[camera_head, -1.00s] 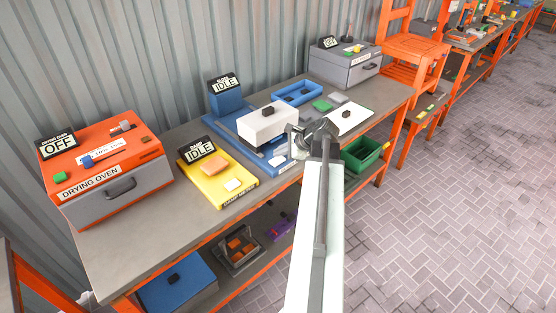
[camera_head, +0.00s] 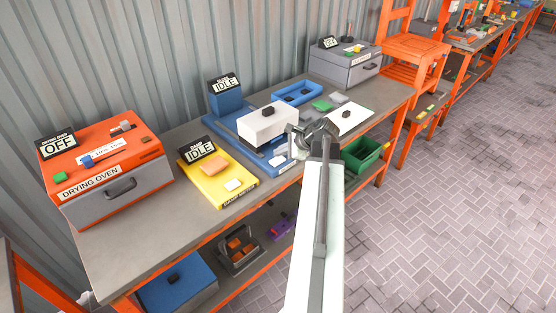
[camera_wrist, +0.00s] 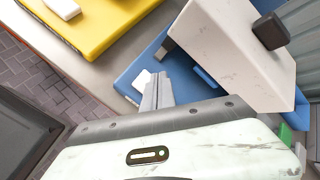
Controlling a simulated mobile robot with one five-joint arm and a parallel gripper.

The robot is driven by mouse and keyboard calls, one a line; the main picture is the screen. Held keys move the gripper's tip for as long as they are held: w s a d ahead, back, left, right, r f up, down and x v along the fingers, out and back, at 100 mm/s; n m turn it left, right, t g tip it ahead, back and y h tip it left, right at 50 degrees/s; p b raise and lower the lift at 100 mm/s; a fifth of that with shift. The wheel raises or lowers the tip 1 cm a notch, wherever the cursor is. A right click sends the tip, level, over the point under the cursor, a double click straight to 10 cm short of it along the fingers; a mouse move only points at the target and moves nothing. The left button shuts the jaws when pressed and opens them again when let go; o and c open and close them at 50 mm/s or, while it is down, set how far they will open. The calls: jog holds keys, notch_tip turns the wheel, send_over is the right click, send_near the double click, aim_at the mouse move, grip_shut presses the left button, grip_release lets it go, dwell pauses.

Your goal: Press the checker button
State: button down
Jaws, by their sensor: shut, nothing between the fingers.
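The blue machine (camera_head: 240,121) stands mid-bench with a sign reading IDLE (camera_head: 225,83); I take it to be the checker, though its small lettering is unreadable. A white block with a black knob (camera_head: 267,122) sits over its blue base. A small white button (camera_head: 278,160) is on the front of that base. The button also shows in the wrist view (camera_wrist: 142,81), just left of my gripper's fingertips (camera_wrist: 159,78). My gripper (camera_head: 291,130) is shut and empty, above the front of the blue base. Whether it touches the button cannot be told.
The yellow damp meter (camera_head: 242,172) with its own white button (camera_head: 233,185) stands to the left, also reading IDLE. An orange drying oven (camera_head: 90,180) is at the far left. A blue tray (camera_head: 297,93) and grey box (camera_head: 345,68) are behind right.

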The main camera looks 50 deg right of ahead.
aim_at(280, 160)
jog(key=shift+f, duration=0.1)
jog(key=shift+f+b, duration=0.3)
jog(key=shift+b, duration=0.1)
jog(key=shift+f+b, duration=0.55)
dwell(0.6)
jog(key=shift+r, duration=0.1)
jog(key=shift+r+p, duration=0.85)
jog(key=shift+p, duration=0.1)
notch_tip(280, 160, up, 5)
jog(key=p, duration=0.5)
jog(key=shift+r, duration=0.15)
dwell(0.4)
